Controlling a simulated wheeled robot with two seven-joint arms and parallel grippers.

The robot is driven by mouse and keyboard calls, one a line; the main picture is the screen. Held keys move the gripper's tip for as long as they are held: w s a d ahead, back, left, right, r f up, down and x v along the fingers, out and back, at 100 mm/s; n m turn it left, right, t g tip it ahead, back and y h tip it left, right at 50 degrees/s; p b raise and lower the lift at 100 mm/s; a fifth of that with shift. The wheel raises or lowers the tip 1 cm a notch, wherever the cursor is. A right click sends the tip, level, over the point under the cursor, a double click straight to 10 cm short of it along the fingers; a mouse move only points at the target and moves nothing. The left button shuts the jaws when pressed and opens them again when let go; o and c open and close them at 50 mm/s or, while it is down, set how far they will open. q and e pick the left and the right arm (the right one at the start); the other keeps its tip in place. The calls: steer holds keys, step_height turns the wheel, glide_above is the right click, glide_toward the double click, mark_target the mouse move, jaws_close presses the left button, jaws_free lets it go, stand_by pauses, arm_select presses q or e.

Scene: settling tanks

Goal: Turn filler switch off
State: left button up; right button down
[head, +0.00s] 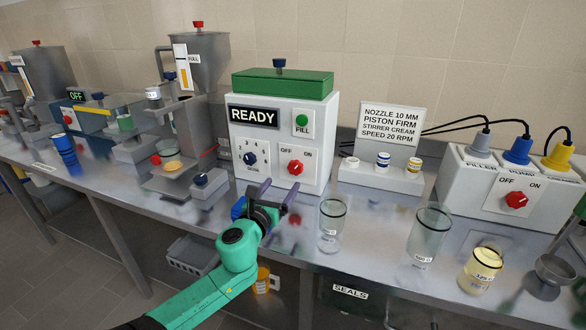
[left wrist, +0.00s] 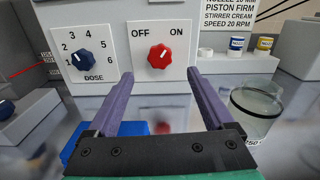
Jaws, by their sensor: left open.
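The white filling machine (head: 249,178) has a green lid and a READY display (head: 253,118). On its front is a red OFF/ON knob (head: 295,167), also in the left wrist view (left wrist: 159,57); its pale mark seems to point up and slightly right, toward ON, but is small. My left gripper (head: 278,190) is open and empty in front of the machine. In the left wrist view its two purple fingers (left wrist: 160,76) point at the panel, either side of and below the knob, apparently apart from it. My right gripper is not in view.
A blue DOSE dial (left wrist: 84,57) sits left of the knob, a green FILL button (head: 302,119) above. Glass beakers (head: 332,222) stand close on the right. Another red OFF/ON switch (head: 516,199) is on the plug box (head: 474,177). A hopper machine (head: 205,88) stands left.

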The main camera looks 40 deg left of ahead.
mark_target(294, 168)
arm_select(q)
steer(key=x, duration=0.9)
steer(key=shift+f, duration=0.1)
steer(key=shift+w+a, duration=0.15)
steer(key=shift+w, duration=0.15)
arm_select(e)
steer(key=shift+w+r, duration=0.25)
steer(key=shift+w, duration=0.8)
arm_select(q)
steer(key=shift+c, duration=0.3)
jaws_close()
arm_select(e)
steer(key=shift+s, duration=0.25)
